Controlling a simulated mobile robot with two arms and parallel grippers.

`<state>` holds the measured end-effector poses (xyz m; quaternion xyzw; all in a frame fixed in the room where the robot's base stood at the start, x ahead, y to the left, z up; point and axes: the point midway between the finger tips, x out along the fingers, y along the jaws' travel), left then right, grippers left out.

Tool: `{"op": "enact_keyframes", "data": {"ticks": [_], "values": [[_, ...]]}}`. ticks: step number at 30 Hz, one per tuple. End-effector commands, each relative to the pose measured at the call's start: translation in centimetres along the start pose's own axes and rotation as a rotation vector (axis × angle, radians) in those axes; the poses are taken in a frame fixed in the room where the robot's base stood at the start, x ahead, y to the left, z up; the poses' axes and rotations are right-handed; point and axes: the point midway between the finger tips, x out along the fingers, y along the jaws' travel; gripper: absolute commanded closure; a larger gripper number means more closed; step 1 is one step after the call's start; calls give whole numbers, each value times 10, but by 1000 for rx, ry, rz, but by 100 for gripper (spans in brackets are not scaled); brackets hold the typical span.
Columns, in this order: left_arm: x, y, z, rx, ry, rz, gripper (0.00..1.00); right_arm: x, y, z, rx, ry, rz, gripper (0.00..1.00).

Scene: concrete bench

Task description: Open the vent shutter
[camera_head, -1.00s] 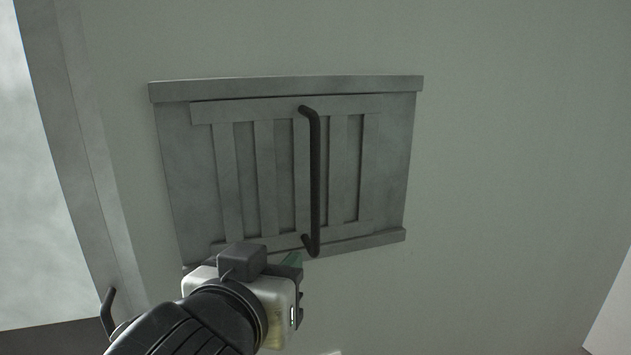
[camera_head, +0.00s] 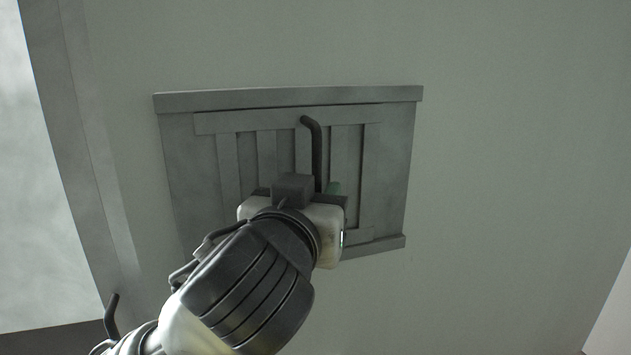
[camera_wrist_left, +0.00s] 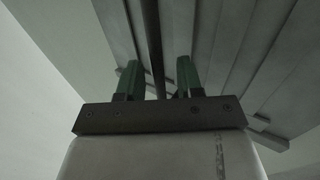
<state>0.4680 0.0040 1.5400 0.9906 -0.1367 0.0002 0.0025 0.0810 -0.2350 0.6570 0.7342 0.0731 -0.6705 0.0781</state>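The vent shutter (camera_head: 230,122) is a grey slatted panel in a grey frame (camera_head: 285,97) on the wall. A dark upright bar handle (camera_head: 317,155) stands out from its slats; its lower part is hidden behind my left gripper. My left gripper (camera_wrist_left: 158,76) is at the handle's lower half in the head view. In the left wrist view its two green fingers are apart, and the handle (camera_wrist_left: 152,45) runs between them. I see a gap on both sides of the bar, so the fingers are not closed on it. My right gripper is not in view.
The wall (camera_head: 510,170) right of the frame is bare. A pale upright trim strip (camera_head: 85,150) runs along the wall at the left. The frame's ledges stick out above and below the shutter.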

Motion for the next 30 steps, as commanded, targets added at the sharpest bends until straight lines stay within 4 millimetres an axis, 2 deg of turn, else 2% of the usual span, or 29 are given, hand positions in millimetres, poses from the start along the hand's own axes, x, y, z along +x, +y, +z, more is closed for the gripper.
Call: {"op": "enact_keyframes", "data": {"ticks": [4, 12, 13, 20, 30], "values": [[10, 0, 0, 1, -2, -1, 64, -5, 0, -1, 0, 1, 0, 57], [12, 0, 1, 0, -1, 0, 64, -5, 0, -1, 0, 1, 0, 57], [11, 0, 1, 0, -1, 0, 65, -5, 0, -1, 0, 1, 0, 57], [11, 0, 1, 0, -1, 0, 100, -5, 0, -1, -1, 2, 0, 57], [13, 4, 2, -1, -1, 2, 100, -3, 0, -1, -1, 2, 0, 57]]}}
